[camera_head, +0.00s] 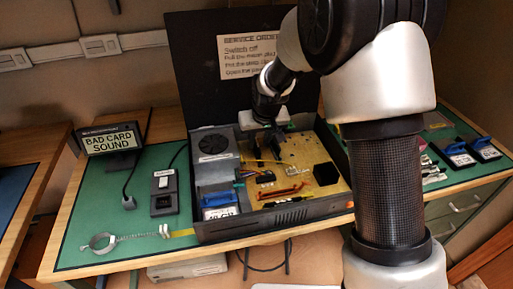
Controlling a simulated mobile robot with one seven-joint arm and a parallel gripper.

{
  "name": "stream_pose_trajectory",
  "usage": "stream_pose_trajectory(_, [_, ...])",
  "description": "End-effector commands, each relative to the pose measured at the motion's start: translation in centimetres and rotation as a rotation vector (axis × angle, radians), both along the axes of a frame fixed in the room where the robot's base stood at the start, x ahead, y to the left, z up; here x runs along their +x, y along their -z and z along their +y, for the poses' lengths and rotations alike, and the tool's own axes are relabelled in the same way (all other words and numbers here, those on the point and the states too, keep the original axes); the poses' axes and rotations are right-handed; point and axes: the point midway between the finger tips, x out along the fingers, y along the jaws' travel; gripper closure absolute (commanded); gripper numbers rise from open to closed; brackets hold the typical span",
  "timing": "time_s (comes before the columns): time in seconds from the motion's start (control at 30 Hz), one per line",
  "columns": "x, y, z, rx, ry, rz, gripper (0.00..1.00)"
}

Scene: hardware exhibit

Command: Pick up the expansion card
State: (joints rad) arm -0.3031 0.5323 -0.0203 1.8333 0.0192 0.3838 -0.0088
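An open black computer case (275,218) stands on the green bench mat, with a tan circuit board (320,155) inside. My gripper (268,137) reaches down into the case over the back middle of the board. Its fingers are small and dark here, and I cannot tell whether they are open or hold anything. Dark upright parts sit under and beside it; I cannot make out which of them is the expansion card. A blue-topped module (217,200) with a white label sits at the case's front left. My arm hides the right part of the case.
The case's raised black lid (200,75) bears a service notice (250,57). At left are a sign (110,140), a switch box (164,190) and a wrist strap (103,243). Two blue-topped modules (455,154) (485,148) lie on the right mat.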

Motion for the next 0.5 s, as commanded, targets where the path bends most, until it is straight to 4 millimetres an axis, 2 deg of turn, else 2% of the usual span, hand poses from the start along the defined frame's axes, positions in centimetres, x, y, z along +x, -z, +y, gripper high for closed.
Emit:
stream_pose_trajectory(0.1, [0.8, 1.9, 0.4, -0.001, 0.0, 0.002, 0.73])
stream_pose_trajectory(0.2, [1.2, 2.7, 0.5, 0.0, 0.0, 0.001, 0.73])
stream_pose_trajectory(0.47, [1.3, 2.9, 0.6, 0.0, 0.0, -0.001, 0.73])
stream_pose_trajectory(0.5, [1.3, 2.9, 0.6, 0.0, 0.0, 0.0, 0.76])
